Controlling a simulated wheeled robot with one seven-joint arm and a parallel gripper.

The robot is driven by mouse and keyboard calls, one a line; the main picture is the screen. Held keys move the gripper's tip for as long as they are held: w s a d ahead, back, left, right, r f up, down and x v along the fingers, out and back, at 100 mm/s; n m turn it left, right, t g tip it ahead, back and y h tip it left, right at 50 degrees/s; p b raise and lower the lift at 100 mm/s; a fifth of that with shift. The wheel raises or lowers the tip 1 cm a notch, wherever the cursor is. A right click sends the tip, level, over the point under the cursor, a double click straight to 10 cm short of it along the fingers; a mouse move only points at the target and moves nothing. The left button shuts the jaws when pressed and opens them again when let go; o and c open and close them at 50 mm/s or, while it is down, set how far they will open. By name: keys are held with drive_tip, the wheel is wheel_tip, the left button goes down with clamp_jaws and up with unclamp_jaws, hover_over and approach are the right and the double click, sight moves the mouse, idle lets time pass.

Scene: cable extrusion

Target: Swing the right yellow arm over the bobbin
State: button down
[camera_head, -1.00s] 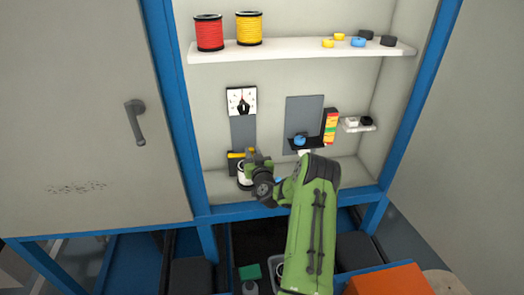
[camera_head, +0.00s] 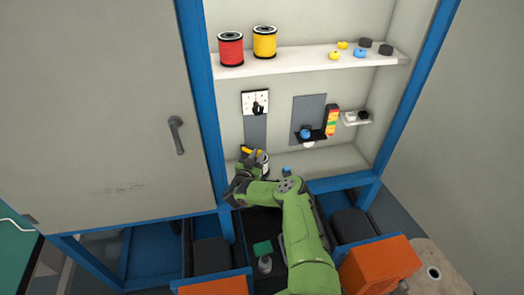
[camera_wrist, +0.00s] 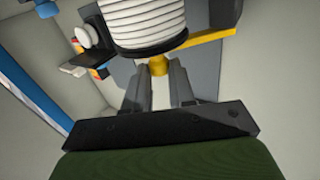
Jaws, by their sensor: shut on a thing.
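The bobbin, wound with white cable between dark flanges, fills the top middle of the wrist view (camera_wrist: 146,20). In the head view only a small part of it shows (camera_head: 263,158), beside my arm. A yellow arm (camera_wrist: 208,42) reaches in from the right of the bobbin in the wrist view. A short yellow piece (camera_wrist: 158,66) shows between my fingertips, just below the bobbin; whether it joins that arm is hidden. My gripper (camera_wrist: 160,80) is shut on this yellow piece. In the head view my wrist hides most of the holder, with a yellow bit (camera_head: 253,151) above it.
Red (camera_head: 231,48) and yellow (camera_head: 264,42) spools stand on the upper shelf (camera_head: 300,62). A small bracket (camera_head: 311,135) with a blue cap and a stacked-color light (camera_head: 331,121) are to the right. The cabinet door (camera_head: 105,120) is at left. Open drawers lie below.

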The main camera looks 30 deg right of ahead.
drive_tip(key=shift+a+r+g, duration=0.1)
drive_tip(key=shift+a+g, duration=0.05)
drive_tip(key=shift+g, duration=0.15)
drive_tip(key=c, duration=0.9)
unclamp_jaws()
drive_tip(key=shift+c, duration=0.2)
drive_tip(key=p+v, duration=0.8)
drive_tip(key=v, duration=0.8)
drive_tip(key=shift+f+p, duration=0.25)
drive_tip(key=shift+p, duration=0.15)
drive_tip(key=shift+w, duration=0.15)
